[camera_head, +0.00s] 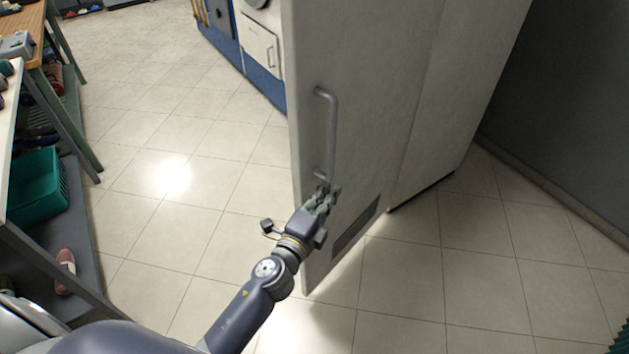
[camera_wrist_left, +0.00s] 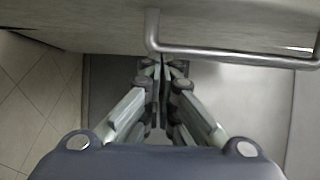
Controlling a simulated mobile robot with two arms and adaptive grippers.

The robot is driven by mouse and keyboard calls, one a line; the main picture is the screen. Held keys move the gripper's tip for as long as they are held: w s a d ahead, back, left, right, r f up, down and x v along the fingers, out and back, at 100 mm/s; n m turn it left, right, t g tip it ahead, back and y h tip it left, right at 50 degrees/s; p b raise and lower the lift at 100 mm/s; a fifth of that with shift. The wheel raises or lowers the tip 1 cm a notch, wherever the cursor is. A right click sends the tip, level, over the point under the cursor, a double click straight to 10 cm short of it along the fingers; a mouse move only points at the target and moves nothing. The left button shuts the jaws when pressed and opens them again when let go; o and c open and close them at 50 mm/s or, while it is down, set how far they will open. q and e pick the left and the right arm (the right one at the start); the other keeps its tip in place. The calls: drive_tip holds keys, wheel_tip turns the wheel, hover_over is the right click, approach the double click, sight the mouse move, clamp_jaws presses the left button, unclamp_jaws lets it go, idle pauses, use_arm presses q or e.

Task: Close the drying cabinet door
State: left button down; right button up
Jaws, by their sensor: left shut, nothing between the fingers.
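The drying cabinet door (camera_head: 375,90) is a tall pale grey panel with a vertical bar handle (camera_head: 332,130) and a dark vent (camera_head: 356,224) low down. It stands out from the cabinet body (camera_head: 450,110) behind it, so it appears open; how far is hard to tell. My left gripper (camera_head: 328,192) is shut and empty at the door's face, by the handle's lower end. In the left wrist view the closed fingertips (camera_wrist_left: 163,62) sit beside the end of the handle (camera_wrist_left: 230,55), not around it. Contact cannot be told. My right gripper is not in view.
Tiled floor (camera_head: 180,230) is clear left of the door. At the left stand a table and shelf with a green basket (camera_head: 38,186) and a pink shoe (camera_head: 65,270). A blue and white machine (camera_head: 262,45) is behind the door. A dark wall (camera_head: 560,120) is at the right.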

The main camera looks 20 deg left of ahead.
sight(314, 185)
use_arm(q)
drive_tip(key=shift+w+a, duration=0.25)
drive_tip(key=shift+a, duration=0.35)
drive_tip(key=shift+w+a, duration=0.3)
drive_tip(key=shift+a, duration=0.3)
drive_tip(key=shift+w+a, duration=0.25)
drive_tip(key=shift+a, duration=0.35)
